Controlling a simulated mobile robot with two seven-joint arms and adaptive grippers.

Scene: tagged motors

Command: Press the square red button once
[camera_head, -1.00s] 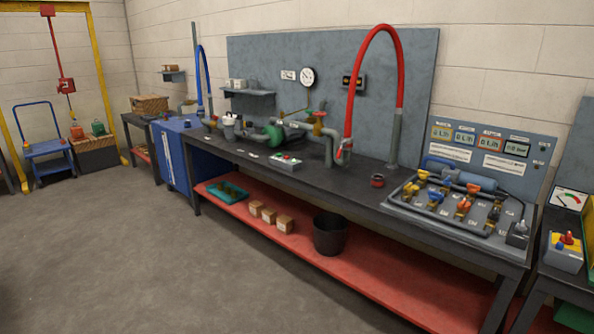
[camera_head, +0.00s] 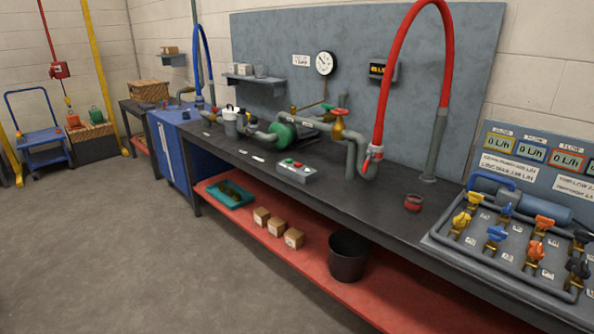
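A small grey control box (camera_head: 296,173) sits near the front edge of the dark workbench, left of the middle of the view. Its top carries small green and red buttons, with a red button (camera_head: 298,164) among them. The buttons are too small for me to tell whether the red one is square. Neither of my grippers is in view.
The dark workbench (camera_head: 340,200) runs along the wall, with a green pump (camera_head: 283,133), pipes and a red hose (camera_head: 388,85) behind the box. The floor (camera_head: 130,250) in front is clear.

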